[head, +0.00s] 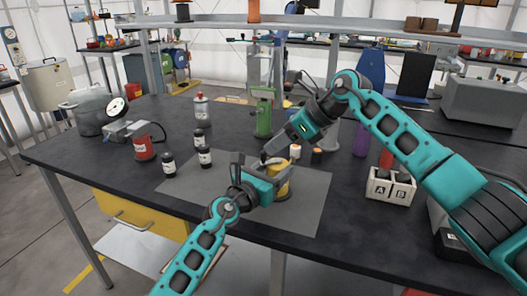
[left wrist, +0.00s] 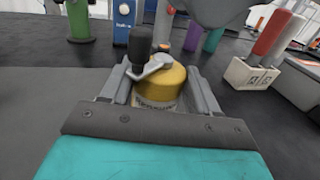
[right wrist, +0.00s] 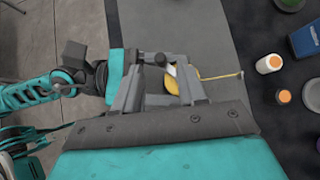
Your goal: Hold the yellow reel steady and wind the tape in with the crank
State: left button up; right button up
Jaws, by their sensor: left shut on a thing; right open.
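The yellow reel (head: 284,182) stands upright on the grey mat. My left gripper (head: 268,176) is shut on its sides, one finger on each side in the left wrist view. A grey crank arm (left wrist: 151,68) with an upright black knob (left wrist: 141,45) sits on top of the reel. My right gripper (head: 272,152) is open just above the reel. In the right wrist view, the knob (right wrist: 160,59) shows between its open fingers; I cannot tell whether they touch it. A thin yellow tape (right wrist: 222,76) runs out from the reel across the mat to a small end piece.
Dark bottles (head: 205,157) and a red can (head: 144,148) stand left of the mat (head: 310,215). A green device (head: 264,112) stands behind the reel. A white A/B holder (head: 390,188) stands to the right. The mat's front is clear.

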aim_at(263, 151)
jog(key=x, duration=0.5)
jog(key=shift+w+a+f, duration=0.1)
jog(key=shift+a+f, duration=0.1)
jog(key=shift+f, duration=0.05)
grip_shut()
